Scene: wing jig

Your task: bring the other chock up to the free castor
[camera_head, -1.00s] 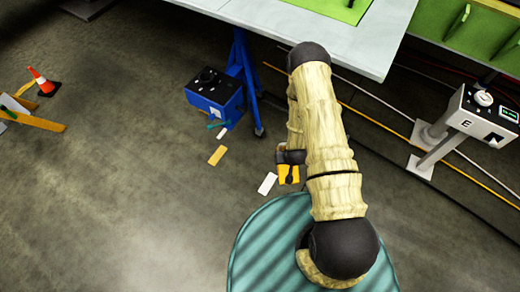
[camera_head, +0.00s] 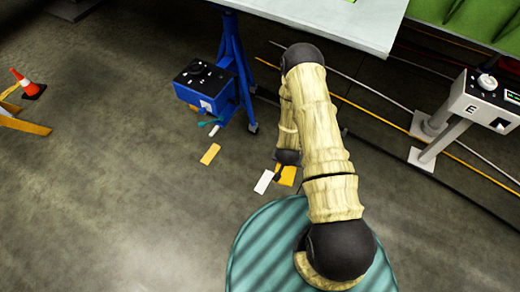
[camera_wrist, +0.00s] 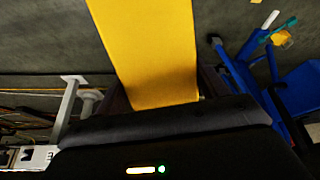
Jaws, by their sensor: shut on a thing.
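My gripper (camera_head: 287,160) is shut on a yellow chock (camera_head: 288,176), low over the floor in front of my base. In the wrist view the chock (camera_wrist: 150,50) fills the upper middle as a long yellow slab. A castor (camera_head: 253,127) is at the foot of the blue stand (camera_head: 232,55), up and left of my gripper and apart from the chock. A small yellow piece (camera_head: 194,108) lies by the blue box; I cannot tell if it is the first chock. My arm hides part of the held chock.
A blue box (camera_head: 205,82) stands beside the stand under the pale table (camera_head: 330,22). A teal item (camera_head: 208,122), a yellow card (camera_head: 210,154) and a white card (camera_head: 264,181) lie on the floor. A grey post unit (camera_head: 480,100) stands right. Left floor is mostly clear.

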